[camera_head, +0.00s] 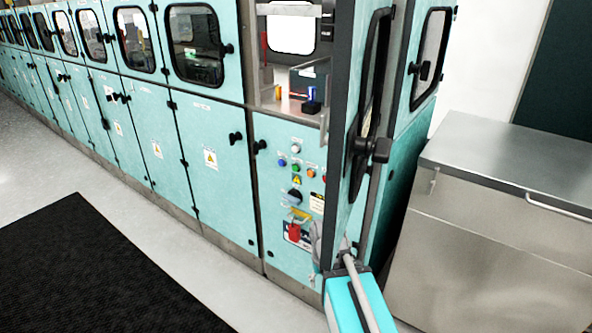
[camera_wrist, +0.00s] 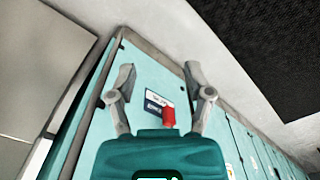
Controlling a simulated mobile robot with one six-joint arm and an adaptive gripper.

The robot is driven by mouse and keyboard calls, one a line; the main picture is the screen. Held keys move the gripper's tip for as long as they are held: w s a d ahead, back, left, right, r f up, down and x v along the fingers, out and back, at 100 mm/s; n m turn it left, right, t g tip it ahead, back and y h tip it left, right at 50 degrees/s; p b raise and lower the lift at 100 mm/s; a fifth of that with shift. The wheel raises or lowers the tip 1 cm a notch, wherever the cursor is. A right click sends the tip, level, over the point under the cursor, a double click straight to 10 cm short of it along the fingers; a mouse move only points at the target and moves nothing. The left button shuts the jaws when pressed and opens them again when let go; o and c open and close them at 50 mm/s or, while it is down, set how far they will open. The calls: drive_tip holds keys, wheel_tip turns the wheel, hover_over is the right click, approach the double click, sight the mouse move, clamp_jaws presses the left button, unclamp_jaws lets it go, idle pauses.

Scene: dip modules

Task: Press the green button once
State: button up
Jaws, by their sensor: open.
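The green button (camera_head: 296,169) is a small round button on the teal control panel of the cabinet in the head view. It sits between a blue button (camera_head: 282,162) and an orange button (camera_head: 311,173), below a white one (camera_head: 295,149). My gripper (camera_wrist: 159,76) is open and empty in the wrist view, its two grey fingers spread apart. In the head view my gripper is partly seen low at the panel's right edge, below and right of the green button. The green button cannot be made out in the wrist view.
An open windowed door (camera_head: 345,130) stands out just right of the panel. A steel cabinet (camera_head: 510,160) stands at right. The floor before the panel is clear.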

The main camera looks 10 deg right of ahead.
clamp_jaws()
drive_tip(key=shift+a, duration=0.1)
idle(1.1)
